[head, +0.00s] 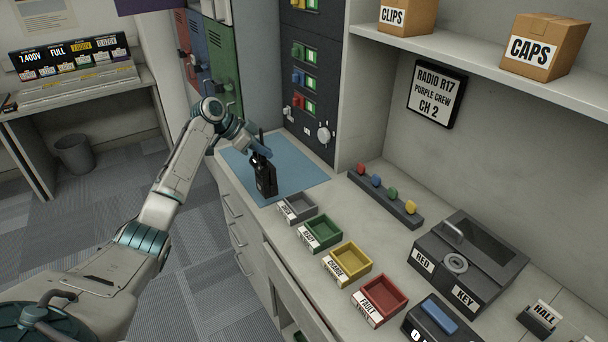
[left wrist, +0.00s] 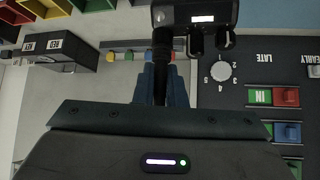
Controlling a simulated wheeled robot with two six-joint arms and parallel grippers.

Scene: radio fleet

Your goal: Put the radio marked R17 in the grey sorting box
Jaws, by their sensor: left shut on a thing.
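A black radio (head: 265,178) stands upright at the blue mat (head: 300,172); I cannot tell if it touches the mat. No R17 mark is readable on it. My left gripper (head: 258,152) is above the radio and shut on its upper part. In the left wrist view the fingers (left wrist: 160,85) close around the antenna, and the radio body (left wrist: 195,14) with a small lit screen lies beyond them. The grey sorting box (head: 315,206) is just in front of the mat and looks empty. My right gripper is out of view.
Green (head: 322,233), yellow (head: 348,262) and red (head: 380,300) boxes line the counter's front edge. A rail with coloured knobs (head: 385,195) and a dark key box (head: 470,260) stand behind. A wall sign (head: 437,95) reads Radio R17, purple crew, CH 2.

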